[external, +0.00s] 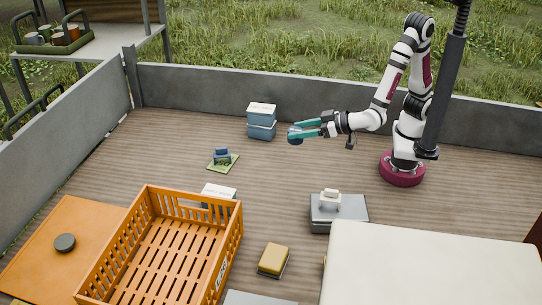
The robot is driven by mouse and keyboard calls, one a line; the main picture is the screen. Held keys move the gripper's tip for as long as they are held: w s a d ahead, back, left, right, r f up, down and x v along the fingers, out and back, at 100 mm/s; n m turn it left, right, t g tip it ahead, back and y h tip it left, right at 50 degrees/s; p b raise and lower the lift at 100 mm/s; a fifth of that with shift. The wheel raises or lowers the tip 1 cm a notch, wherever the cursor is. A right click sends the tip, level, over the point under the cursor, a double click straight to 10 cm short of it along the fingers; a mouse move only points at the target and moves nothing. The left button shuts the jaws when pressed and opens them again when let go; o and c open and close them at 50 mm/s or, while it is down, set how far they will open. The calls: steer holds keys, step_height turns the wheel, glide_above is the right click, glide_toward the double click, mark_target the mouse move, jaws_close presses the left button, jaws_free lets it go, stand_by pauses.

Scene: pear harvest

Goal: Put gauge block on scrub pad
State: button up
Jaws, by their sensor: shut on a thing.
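My gripper (305,130), with teal fingers, reaches left from the arm and is shut on a small dark blue block (295,140), held above the wooden deck. The fingers partly cover it, and I cannot tell for certain that it is the gauge block. A yellow pad with a dark underside (273,260) lies on the deck right of the orange crate; it looks like the scrub pad. A flat green mat (229,164) lies left of and below my gripper in the picture, with a blue object (221,154) on it.
Stacked blue boxes (262,131) stand just left of my gripper. An orange crate (230,235), a white-topped box (218,191) and a grey case (352,210) with a white item on top stand nearer the camera. Low grey walls (220,88) edge the deck. The middle deck is clear.

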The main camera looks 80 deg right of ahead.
steer(key=w+a+n+y, duration=0.2)
steer(key=a+y, duration=0.1)
steer(key=a, duration=0.7)
steer(key=w+a+n+y, duration=0.2)
steer(key=a+n, duration=0.1)
steer(key=a, duration=0.8)
glide_above(279, 255)
steer(key=shift+g, duration=0.3)
step_height(279, 255, down, 12)
steer(key=shift+f, duration=2.15)
steer(key=o, duration=1.4)
steer(key=shift+f, duration=0.15)
